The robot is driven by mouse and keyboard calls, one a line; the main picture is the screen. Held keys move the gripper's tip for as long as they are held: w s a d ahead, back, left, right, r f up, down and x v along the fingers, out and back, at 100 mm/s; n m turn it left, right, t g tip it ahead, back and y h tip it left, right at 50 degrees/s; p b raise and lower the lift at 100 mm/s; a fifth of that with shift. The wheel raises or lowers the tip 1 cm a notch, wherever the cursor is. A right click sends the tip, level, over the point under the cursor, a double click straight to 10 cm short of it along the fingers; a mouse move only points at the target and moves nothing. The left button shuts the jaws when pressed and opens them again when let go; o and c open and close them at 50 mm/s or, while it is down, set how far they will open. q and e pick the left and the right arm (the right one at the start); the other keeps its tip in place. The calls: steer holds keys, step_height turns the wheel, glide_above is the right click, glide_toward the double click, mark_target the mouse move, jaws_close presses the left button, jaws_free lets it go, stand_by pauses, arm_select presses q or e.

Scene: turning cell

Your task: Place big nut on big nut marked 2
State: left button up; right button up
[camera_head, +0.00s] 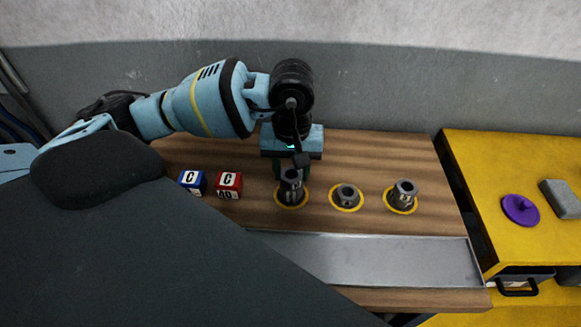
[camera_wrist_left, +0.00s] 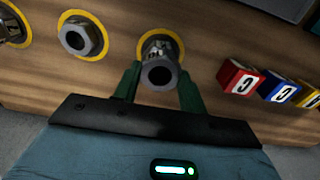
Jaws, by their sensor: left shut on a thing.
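My left gripper (camera_head: 291,172) reaches down over the leftmost yellow ring (camera_head: 291,206) on the wooden table. Its green fingers (camera_wrist_left: 160,78) are shut on a grey big nut (camera_wrist_left: 159,70), one finger on each side. A grey metal part with dark marks (camera_wrist_left: 160,47) shows just behind the held nut, inside the same ring. I cannot read the marks or tell whether the two touch. Another nut (camera_head: 346,194) sits in the middle ring. A taller grey nut with a dark mark (camera_head: 404,192) stands in the right ring. My right gripper is not in view.
A blue lettered block (camera_head: 193,182) and a red one (camera_head: 229,184) lie left of the rings. A metal tray (camera_head: 390,260) runs along the front. A yellow cabinet (camera_head: 500,160) with a purple knobbed disc (camera_head: 520,209) and a grey block (camera_head: 560,199) stands right.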

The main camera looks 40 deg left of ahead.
mark_target(292, 174)
arm_select(q)
steer(key=shift+f, duration=0.2)
steer(key=o, duration=1.1)
steer(key=shift+r, duration=0.15)
step_height(292, 174, up, 12)
